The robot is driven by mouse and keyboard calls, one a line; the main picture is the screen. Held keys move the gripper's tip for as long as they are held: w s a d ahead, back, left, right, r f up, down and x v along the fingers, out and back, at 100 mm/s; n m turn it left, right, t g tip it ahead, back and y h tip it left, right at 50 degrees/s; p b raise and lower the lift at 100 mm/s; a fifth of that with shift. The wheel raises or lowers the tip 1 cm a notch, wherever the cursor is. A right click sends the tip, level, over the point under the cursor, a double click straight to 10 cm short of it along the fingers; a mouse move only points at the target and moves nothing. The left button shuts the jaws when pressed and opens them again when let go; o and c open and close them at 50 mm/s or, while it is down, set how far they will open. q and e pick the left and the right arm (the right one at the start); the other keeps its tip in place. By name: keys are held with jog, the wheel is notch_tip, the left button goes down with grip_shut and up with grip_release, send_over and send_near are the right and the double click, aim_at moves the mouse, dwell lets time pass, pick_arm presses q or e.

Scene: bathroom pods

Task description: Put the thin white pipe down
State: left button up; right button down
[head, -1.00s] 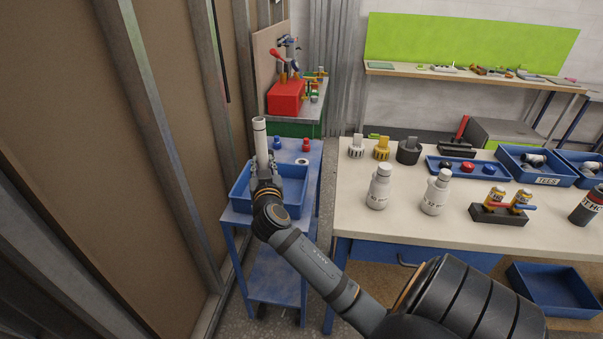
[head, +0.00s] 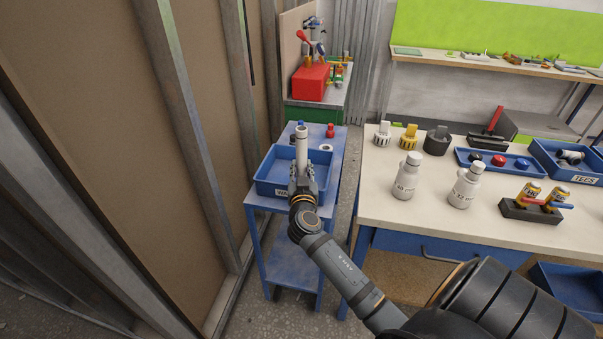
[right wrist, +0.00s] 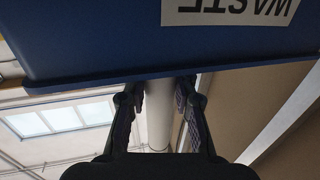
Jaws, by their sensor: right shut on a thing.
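My right gripper (head: 303,178) is shut on the thin white pipe (head: 302,148), which stands roughly upright in the head view. The pipe and fingers overlap the blue waste bin (head: 266,188) on the narrow blue cart. In the right wrist view, the pipe (right wrist: 159,120) sits between the two fingers. There its far part is hidden behind the bin's labelled wall (right wrist: 90,45), so I cannot see whether its end touches the bin's floor. My left gripper is not in view.
A red and a blue fitting and a white ring (head: 326,147) sit on the cart (head: 335,165) behind the bin. A wall of studs (head: 180,120) stands close at left. The workbench (head: 385,205) at right holds bottles (head: 406,178) and trays.

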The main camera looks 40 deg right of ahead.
jog(key=shift+f, duration=0.8)
jog(key=shift+w, duration=0.1)
jog(key=shift+f+b, duration=0.15)
jog(key=shift+b, duration=0.15)
jog(key=c, duration=1.1)
grip_release()
jog(key=shift+o, duration=0.2)
